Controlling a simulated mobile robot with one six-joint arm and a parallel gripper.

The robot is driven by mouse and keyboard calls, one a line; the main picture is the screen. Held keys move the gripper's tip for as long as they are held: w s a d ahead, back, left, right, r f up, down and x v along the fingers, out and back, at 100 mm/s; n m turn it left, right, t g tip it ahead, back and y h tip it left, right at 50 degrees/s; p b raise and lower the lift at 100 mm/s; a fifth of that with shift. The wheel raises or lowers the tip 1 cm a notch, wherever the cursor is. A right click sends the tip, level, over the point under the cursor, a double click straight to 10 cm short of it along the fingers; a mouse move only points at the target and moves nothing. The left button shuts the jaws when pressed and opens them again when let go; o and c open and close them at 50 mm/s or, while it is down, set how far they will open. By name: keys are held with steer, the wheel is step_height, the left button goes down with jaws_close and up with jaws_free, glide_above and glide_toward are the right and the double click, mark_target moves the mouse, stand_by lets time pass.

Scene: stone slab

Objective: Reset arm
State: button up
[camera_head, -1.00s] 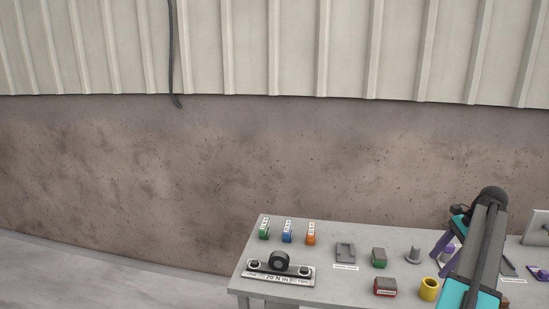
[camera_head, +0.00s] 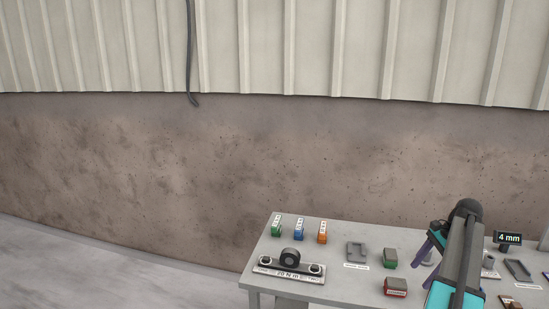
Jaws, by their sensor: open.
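My arm, with a dark rounded joint on top and a teal lower link, stands over the right part of the grey table (camera_head: 336,228). My gripper (camera_head: 427,266) has purple fingers pointing down to the left of the arm. The fingers are apart, with nothing visible held between them. The gripper is just right of the green-and-grey block (camera_head: 390,259) and the red block (camera_head: 396,286). My arm hides part of the table behind it.
On the table are green (camera_head: 276,229), blue (camera_head: 299,232) and orange (camera_head: 322,234) pieces, a "20 N m" bar (camera_head: 288,273) with a black ring (camera_head: 292,257), and a grey holder (camera_head: 356,251). A "4 mm" display (camera_head: 508,239) and dark tray (camera_head: 518,269) stand right of my arm.

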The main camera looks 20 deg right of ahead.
steer(key=w+a+f+n+g, duration=0.1)
steer(key=w+a+f+n, duration=0.35)
steer(key=a, duration=0.55)
steer(key=w+a+f+n+h, duration=0.1)
steer(key=w+a+f+n, duration=0.2)
steer(key=w+a+f, duration=0.45)
steer(key=w+a+f+n+g, duration=0.1)
steer(key=w+a+f+n, duration=0.2)
steer(key=a, duration=0.8)
steer(key=s+a+f+n+h, duration=0.15)
steer(key=a+f+n, duration=0.25)
steer(key=a, duration=0.5)
steer(key=s+a+f+n, duration=0.2)
steer(key=a+f+n, duration=0.2)
steer(key=a, duration=0.6)
steer(key=s+a+f+n+h, duration=0.15)
steer(key=a+f+n, duration=0.25)
steer(key=a, duration=0.5)
steer(key=s+f+g+b, duration=0.5)
steer(key=s+f+b, duration=0.6)
steer(key=s+f, duration=1.5)
step_height(320, 180, down, 4)
steer(key=shift+s+d+r+g+y+b, duration=0.2)
steer(key=shift+r+g+y+b, duration=0.1)
steer(key=shift+g+b, duration=0.1)
steer(key=shift+d, duration=0.15)
